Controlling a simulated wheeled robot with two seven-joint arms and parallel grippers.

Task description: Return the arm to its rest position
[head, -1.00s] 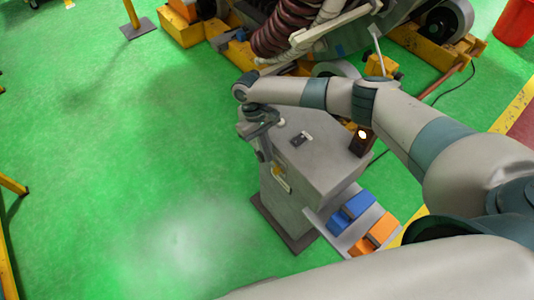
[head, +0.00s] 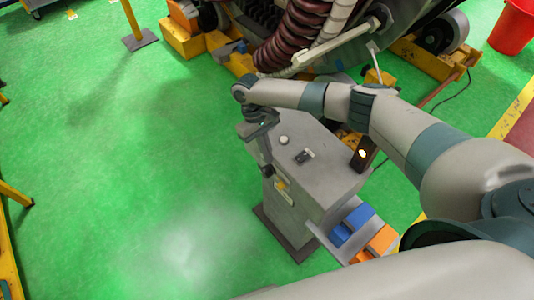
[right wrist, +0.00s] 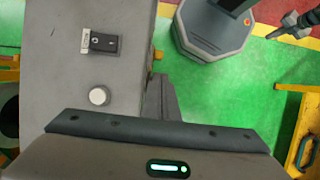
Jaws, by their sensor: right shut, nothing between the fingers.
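My right arm (head: 405,125) reaches in from the right in the head view, its elbow bent, over a grey pedestal (head: 325,180). My right gripper (head: 267,168) hangs down at the pedestal's left edge, shut and empty. In the right wrist view the gripper finger (right wrist: 160,97) shows beside the pedestal's grey top (right wrist: 55,75). Whether it touches the pedestal I cannot tell. My left gripper is not in the head view. A dark jointed part (right wrist: 296,24) at the top right of the wrist view may belong to my left arm, but this is unclear.
A round white button (head: 283,140) and a small black switch (head: 304,155) sit on the pedestal top. Blue (head: 352,223) and orange (head: 377,243) blocks lie on its side shelf. A large machine (head: 350,35) stands behind. A red bin (head: 513,28) is far right. Green floor at left is clear.

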